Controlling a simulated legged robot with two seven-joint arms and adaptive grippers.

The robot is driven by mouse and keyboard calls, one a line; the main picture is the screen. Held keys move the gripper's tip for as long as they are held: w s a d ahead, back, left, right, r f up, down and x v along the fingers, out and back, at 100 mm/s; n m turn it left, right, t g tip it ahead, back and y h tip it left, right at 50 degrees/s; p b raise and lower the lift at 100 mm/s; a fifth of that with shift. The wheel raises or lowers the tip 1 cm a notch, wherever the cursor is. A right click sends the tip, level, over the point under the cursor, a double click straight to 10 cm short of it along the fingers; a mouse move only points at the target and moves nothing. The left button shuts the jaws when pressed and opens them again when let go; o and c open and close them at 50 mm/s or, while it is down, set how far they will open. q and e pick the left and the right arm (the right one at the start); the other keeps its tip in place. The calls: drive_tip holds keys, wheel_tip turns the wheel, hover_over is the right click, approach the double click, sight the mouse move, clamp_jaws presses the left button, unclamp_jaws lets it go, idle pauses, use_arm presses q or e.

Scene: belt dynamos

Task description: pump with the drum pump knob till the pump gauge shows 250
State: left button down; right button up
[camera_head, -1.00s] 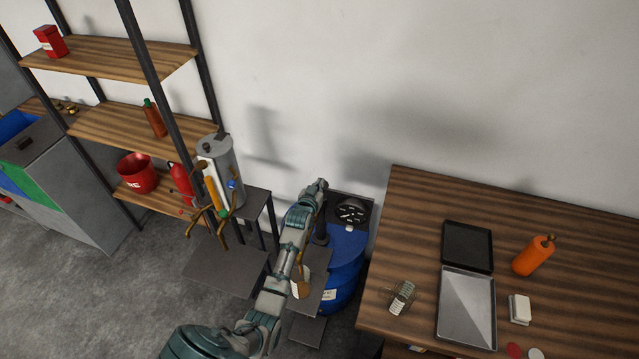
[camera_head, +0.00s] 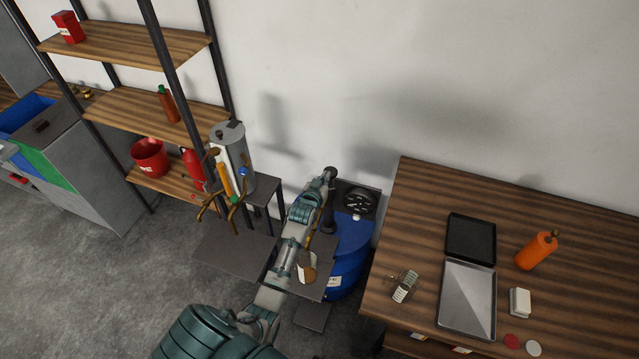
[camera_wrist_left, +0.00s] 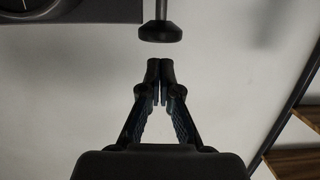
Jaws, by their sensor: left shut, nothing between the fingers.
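The blue drum (camera_head: 350,262) stands between the shelf and the table. The pump gauge (camera_head: 360,201) is a round dark dial with pale marks on a dark panel; its reading is too small to tell. Part of its dial shows in the left wrist view (camera_wrist_left: 18,5). The pump knob (camera_wrist_left: 160,32) is a dark disc on a thin rod in the left wrist view. My left gripper (camera_wrist_left: 160,70) is shut and empty, its fingertips just below the knob in that picture, apart from it. In the head view my left gripper (camera_head: 330,174) shows small and dark at the arm's end. My right gripper is not visible.
A wooden table (camera_head: 410,215) at right carries dark and metal trays, an orange bottle (camera_head: 537,250) and small items. A grey cylinder (camera_head: 232,150) with brown branches stands left of my arm. A shelf (camera_head: 160,110) holds red objects. The wall is behind the drum.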

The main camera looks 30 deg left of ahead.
use_arm(q)
drive_tip(key=v, duration=0.5)
drive_tip(key=shift+s+r, duration=0.15)
drive_tip(key=shift+s, duration=0.1)
idle(0.7)
wheel_tip(320, 180, up, 4)
drive_tip(key=b, duration=0.4)
drive_tip(key=shift+d, duration=0.1)
drive_tip(key=shift+s, duration=0.1)
